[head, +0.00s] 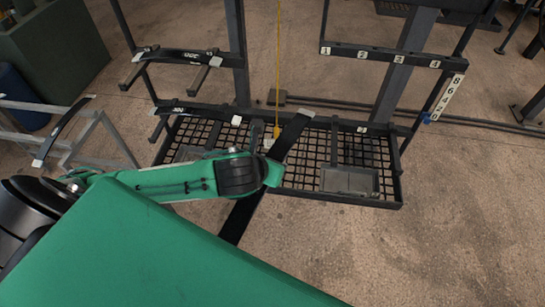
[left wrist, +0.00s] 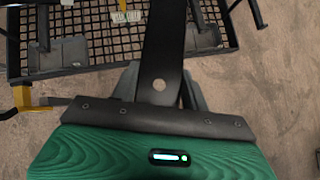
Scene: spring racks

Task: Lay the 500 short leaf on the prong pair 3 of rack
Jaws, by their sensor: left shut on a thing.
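A dark flat leaf (head: 291,136) is held by my left gripper (head: 270,172) in front of the rack. It slants from upper right to lower left across the wire-mesh shelf. In the left wrist view the leaf (left wrist: 162,50) runs up between the fingers (left wrist: 158,88), with a round hole near the grip. No size mark on it is readable. The rack's upper right bar (head: 385,57) carries number plates 1 to 4, with plate 3 (head: 389,55) second from the right. Prongs at that bar cannot be made out. My right gripper is not in view.
Marked leaves lie at the rack's upper left (head: 185,57) and lower left (head: 190,108). A grey tray (head: 350,181) sits on the mesh shelf (head: 300,173). A yellow cord (head: 278,60) hangs mid-rack. Another leaf (head: 62,130) lies on a grey stand at left.

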